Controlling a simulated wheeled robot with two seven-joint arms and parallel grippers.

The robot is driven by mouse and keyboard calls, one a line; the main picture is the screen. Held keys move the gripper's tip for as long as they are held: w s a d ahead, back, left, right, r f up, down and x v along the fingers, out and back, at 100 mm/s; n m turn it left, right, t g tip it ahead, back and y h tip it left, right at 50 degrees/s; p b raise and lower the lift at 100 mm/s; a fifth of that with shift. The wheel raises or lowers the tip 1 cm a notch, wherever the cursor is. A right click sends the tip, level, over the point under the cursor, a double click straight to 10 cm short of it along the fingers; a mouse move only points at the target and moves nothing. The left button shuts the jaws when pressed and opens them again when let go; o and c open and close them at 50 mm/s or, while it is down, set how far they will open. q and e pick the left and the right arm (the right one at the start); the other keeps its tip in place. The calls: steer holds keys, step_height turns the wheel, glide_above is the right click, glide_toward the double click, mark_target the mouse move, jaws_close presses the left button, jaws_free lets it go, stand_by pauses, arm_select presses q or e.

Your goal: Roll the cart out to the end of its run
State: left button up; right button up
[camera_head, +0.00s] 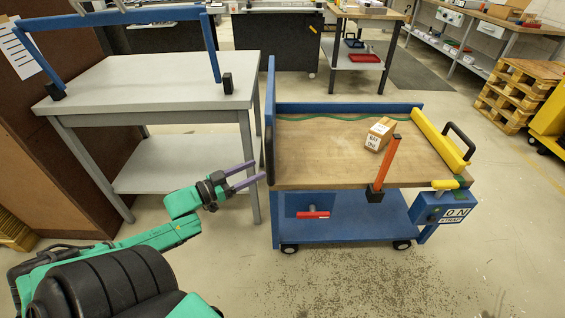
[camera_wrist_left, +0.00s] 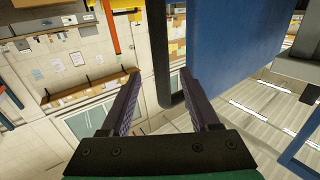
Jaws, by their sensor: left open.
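The cart (camera_head: 345,170) has a wooden top, blue sides and a blue lower shelf on small black wheels. A tall blue panel (camera_head: 270,90) stands at its left end; a blue panel also fills the upper right of the left wrist view (camera_wrist_left: 225,50). My left gripper (camera_head: 256,174) is open, its purple fingers pointing right at the cart's left end. In the left wrist view a dark upright bar (camera_wrist_left: 160,50) shows between the fingertips (camera_wrist_left: 160,85). I cannot tell whether they touch it. My right gripper is out of view.
A cardboard box (camera_head: 380,133) and an orange post (camera_head: 386,162) are on the cart. A yellow bar (camera_head: 440,140) and black handle (camera_head: 459,140) are at its right end. A grey table (camera_head: 150,75) stands left. Speckled floor (camera_head: 370,275) in front is open; pallets (camera_head: 515,95) stand right.

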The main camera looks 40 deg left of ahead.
arm_select(q)
steer(key=b+x, duration=0.2)
steer(key=x, duration=0.7)
steer(key=shift+w, duration=0.3)
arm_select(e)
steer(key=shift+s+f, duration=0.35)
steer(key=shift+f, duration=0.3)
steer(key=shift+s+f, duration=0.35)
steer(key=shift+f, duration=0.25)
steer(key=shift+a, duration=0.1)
arm_select(q)
steer(key=c, duration=1)
steer(key=shift+f, duration=0.1)
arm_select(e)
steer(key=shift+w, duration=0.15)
